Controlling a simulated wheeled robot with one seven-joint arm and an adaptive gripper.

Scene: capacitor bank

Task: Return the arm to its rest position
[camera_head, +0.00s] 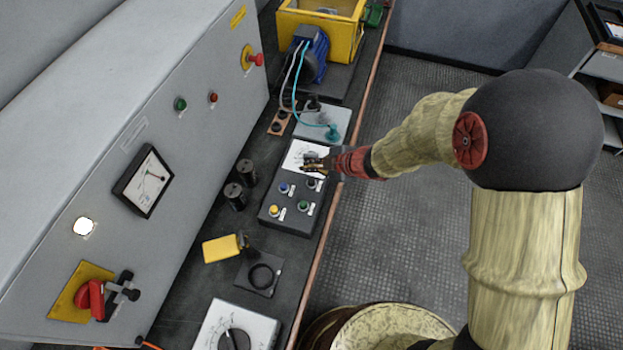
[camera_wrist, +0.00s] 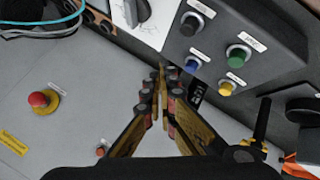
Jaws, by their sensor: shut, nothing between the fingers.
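My arm reaches in from the right of the head view, over the bench edge. My gripper (camera_head: 308,164) is above the upper part of the black button box, near its white-faced panel (camera_head: 300,153). In the wrist view my gripper (camera_wrist: 163,70) points toward the button box (camera_wrist: 265,35), its fingers together with nothing between them. I cannot tell whether the fingertips touch the box. The box carries blue, green, yellow and black buttons. Part of it is hidden behind my gripper in the head view.
A grey cabinet with a meter (camera_head: 143,181), a red emergency button (camera_head: 255,60) and a red rotary handle (camera_head: 92,299) lines the left. Two black cylinders (camera_head: 240,184), a yellow tool (camera_head: 222,248) and a blue motor (camera_head: 308,55) stand on the bench. Open floor (camera_head: 400,240) lies right.

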